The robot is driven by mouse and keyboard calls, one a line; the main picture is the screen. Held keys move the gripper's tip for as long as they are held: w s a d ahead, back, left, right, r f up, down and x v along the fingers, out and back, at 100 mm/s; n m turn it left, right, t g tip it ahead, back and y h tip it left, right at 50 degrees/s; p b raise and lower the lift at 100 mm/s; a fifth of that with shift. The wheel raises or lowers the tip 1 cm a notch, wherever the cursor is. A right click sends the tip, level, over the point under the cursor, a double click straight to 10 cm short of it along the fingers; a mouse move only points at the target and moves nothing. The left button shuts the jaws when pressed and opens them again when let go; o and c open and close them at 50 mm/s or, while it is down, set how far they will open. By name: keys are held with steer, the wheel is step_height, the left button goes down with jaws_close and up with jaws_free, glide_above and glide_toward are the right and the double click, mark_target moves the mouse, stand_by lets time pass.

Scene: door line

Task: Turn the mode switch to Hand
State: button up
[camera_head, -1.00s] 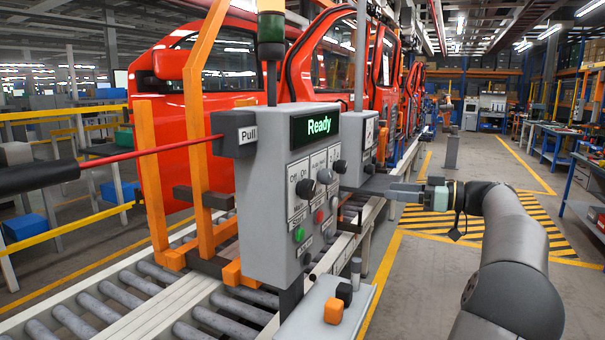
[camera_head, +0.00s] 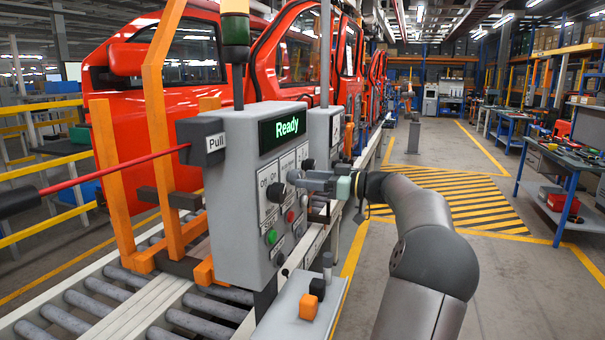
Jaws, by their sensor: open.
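The grey control box (camera_head: 232,215) stands left of centre with a lit green "Ready" display. On its face, the black knob (camera_head: 276,192) under the Off/On label is in clear view. To its right is a second dark knob (camera_head: 293,176), likely the mode switch, partly covered by my gripper. Its label and pointer setting are too small and hidden to read. My gripper (camera_head: 299,179) is open, coming from the right with its fingertips at this second knob. I cannot tell whether the fingers are around it or just in front, or whether they touch.
A green button (camera_head: 271,237) and a red button (camera_head: 290,216) sit below the knobs. A second grey box (camera_head: 325,135) stands close behind. A small ledge (camera_head: 290,310) with an orange button and a black button is below. The striped floor (camera_head: 450,205) to the right is clear.

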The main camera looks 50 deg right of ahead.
mark_target(294, 177)
steer(key=shift+x, duration=1.3)
steer(key=c, duration=1)
steer(key=shift+f, duration=0.1)
steer(key=shift+m+b, duration=1.25)
steer(key=shift+m, duration=6.65)
